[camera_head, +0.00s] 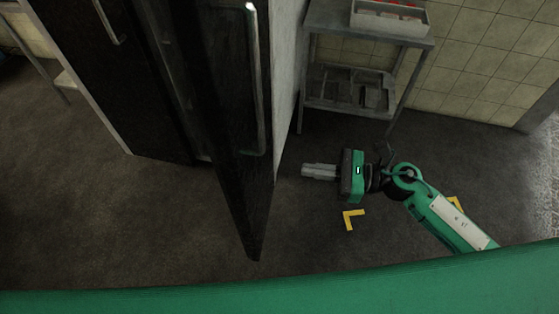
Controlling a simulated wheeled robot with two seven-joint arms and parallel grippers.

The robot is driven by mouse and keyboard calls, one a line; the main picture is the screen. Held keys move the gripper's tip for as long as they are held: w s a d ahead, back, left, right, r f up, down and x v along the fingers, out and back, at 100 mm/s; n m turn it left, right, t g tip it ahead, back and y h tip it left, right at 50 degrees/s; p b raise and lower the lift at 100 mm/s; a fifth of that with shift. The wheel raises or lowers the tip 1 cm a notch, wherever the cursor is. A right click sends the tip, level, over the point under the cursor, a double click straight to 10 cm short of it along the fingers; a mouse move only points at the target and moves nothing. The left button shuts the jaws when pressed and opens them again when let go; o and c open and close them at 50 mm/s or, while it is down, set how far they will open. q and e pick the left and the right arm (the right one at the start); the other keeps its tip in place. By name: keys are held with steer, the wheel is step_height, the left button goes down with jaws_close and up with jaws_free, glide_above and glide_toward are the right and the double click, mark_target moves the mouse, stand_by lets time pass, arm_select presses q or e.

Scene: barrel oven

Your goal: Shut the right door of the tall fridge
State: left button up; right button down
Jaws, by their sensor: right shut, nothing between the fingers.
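The tall fridge stands at the upper left with a dark front. My left gripper is not in view.
A metal rack (368,45) with a white bin (390,17) on top and dark trays (350,88) on its shelf stands behind my right gripper. A yellow floor mark (352,219) lies below the gripper. The floor left of the door is clear.

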steer(key=p, duration=0.2)
glide_toward(242, 160)
steer(key=p+x, duration=0.1)
steer(key=x, duration=0.1)
steer(key=p+x, duration=0.2)
steer(key=x, duration=0.1)
steer(key=shift+s+a+r, duration=0.1)
steer(key=shift+a+r, duration=0.2)
steer(key=shift+r, duration=0.05)
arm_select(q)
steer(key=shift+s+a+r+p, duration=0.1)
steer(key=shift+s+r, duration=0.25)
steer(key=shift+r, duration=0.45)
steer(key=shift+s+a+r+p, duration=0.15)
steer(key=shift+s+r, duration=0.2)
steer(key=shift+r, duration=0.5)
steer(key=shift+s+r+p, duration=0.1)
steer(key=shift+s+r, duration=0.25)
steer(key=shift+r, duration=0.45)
arm_select(e)
steer(key=shift+a+f, duration=0.2)
steer(key=shift+a, duration=0.45)
